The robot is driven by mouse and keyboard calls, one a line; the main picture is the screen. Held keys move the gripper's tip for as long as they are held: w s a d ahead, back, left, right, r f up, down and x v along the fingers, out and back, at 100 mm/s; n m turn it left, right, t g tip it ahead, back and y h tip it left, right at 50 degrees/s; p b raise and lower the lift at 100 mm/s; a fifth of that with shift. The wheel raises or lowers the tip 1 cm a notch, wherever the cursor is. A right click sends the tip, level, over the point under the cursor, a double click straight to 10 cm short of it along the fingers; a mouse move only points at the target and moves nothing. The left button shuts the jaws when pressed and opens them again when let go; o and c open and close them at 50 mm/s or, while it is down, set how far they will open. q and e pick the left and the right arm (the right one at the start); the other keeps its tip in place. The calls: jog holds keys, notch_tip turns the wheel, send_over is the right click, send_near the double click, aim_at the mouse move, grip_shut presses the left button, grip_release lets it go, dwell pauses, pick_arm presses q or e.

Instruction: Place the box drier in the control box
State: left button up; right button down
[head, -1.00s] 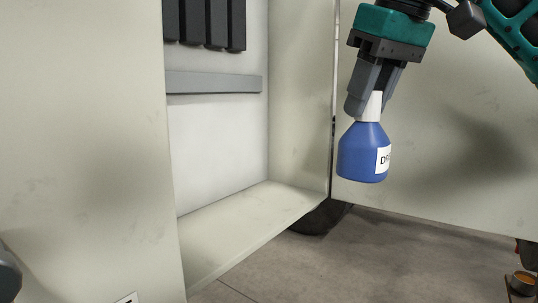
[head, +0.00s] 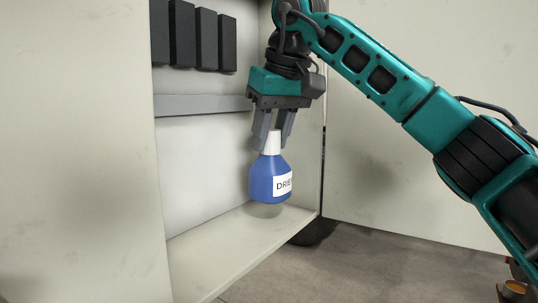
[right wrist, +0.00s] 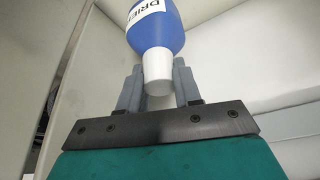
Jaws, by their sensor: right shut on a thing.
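The box drier is a blue bottle (head: 266,181) with a white cap and a white label reading "DRIE". My right gripper (head: 268,148) is shut on its white cap from above and holds it upright. The bottle hangs inside the opening of the control box (head: 225,245), a little above its pale floor. The right wrist view shows the bottle (right wrist: 155,25) with its cap between the two fingers (right wrist: 158,88). My left gripper does not show.
Several black modules (head: 207,38) and a grey rail (head: 205,104) are on the box's back wall. The open door (head: 400,190) stands to the right. The box floor under the bottle is clear. An orange-topped object (head: 514,288) is at the lower right.

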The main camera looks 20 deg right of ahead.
aim_at(269, 154)
notch_tip(269, 154, down, 3)
jog(key=shift+a+f, duration=0.1)
jog(key=shift+f, duration=0.1)
jog(key=shift+w+f, duration=0.15)
jog(key=shift+f, duration=0.05)
jog(key=shift+a, duration=0.1)
jog(key=c, duration=0.8)
grip_release()
jog(key=shift+f, duration=0.1)
jog(key=v, duration=1.2)
